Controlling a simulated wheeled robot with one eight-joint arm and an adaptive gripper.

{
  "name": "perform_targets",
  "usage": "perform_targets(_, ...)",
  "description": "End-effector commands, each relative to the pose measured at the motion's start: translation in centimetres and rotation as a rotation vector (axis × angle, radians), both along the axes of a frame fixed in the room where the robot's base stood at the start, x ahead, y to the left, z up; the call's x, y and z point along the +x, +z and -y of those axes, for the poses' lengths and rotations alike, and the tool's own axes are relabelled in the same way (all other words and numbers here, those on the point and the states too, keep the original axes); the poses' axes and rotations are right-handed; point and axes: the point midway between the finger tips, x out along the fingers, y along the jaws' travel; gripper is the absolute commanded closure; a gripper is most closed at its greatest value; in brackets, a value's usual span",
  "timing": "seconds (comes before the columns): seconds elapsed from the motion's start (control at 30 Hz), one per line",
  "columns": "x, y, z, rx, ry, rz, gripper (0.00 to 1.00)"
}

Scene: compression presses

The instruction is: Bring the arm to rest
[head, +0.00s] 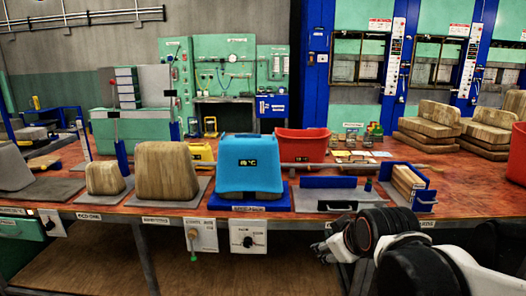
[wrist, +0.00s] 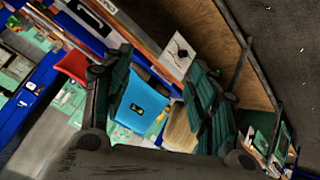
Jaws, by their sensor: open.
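My arm (head: 405,245) reaches in from the lower right of the head view, low in front of the table's front edge. My gripper (head: 322,247) is at its left end, seen small and side-on. In the wrist view my gripper (wrist: 161,62) shows two dark green padded fingers spread wide apart, with nothing held between them. The wrist picture is tilted. Beyond the fingers it shows a blue block with a small display (wrist: 143,107), a wooden block (wrist: 181,128) and the table's front side.
The red-brown table (head: 345,178) holds the blue block (head: 251,165), wooden blocks (head: 165,170), a red bin (head: 301,145) and a blue-ended tray (head: 335,195). Control boxes (head: 248,236) hang under the front edge.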

Motion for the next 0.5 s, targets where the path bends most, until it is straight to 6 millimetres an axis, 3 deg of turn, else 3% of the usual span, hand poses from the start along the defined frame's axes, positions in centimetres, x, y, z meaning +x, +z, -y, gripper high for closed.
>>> perform_targets(0.03,-1.9,0.0,0.5,0.03,-0.04,-0.018,0.46)
perform_targets(0.3,-10.6,-1.2,2.5,0.206,-0.28,-0.116,0.46)
perform_targets(0.5,-15.0,-2.5,3.3,0.294,-0.412,-0.164,0.46)
